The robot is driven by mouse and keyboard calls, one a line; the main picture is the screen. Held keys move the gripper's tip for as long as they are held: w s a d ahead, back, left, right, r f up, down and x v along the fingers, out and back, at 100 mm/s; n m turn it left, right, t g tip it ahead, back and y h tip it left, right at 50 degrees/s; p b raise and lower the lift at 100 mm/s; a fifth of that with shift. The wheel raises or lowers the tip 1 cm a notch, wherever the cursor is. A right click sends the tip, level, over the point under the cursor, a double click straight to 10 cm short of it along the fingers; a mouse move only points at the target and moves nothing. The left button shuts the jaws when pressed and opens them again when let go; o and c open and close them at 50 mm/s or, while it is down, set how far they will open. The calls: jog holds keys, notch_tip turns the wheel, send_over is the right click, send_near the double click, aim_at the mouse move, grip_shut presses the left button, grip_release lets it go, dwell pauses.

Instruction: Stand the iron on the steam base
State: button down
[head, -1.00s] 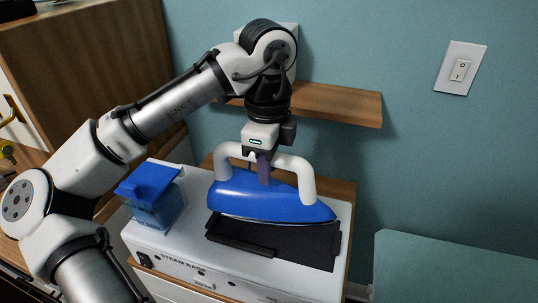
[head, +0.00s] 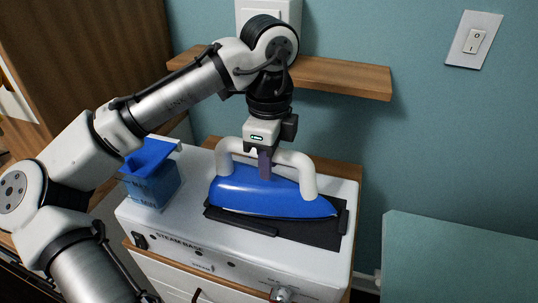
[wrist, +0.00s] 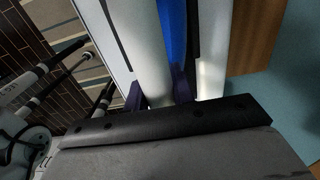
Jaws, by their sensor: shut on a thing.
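The iron (head: 262,192) has a blue body and a white arched handle, with its pointed end to the right in the head view. My gripper (head: 265,166) points down and is shut on the handle from above. In the wrist view, the fingers of my gripper (wrist: 158,92) lie on either side of the white handle (wrist: 148,45). The steam base (head: 165,222) is a white box with a black pad (head: 325,233) on top. The iron lies roughly level over the pad, very close to it or touching; I cannot tell which. Its body hides much of the pad.
A blue container (head: 152,180) with a lid stands on the base's left end, beside my arm. A wooden shelf (head: 340,77) is on the wall behind. A teal surface (head: 455,260) stands at the right, past a gap.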

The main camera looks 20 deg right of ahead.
jog(key=shift+f, duration=0.35)
jog(key=c, duration=1.1)
grip_release()
jog(key=shift+f, duration=0.1)
notch_tip(320, 180, up, 14)
jog(key=shift+p, duration=0.4)
notch_tip(320, 180, up, 7)
jog(key=p, duration=0.9)
jog(key=shift+p, duration=0.3)
jog(key=shift+d, duration=0.1)
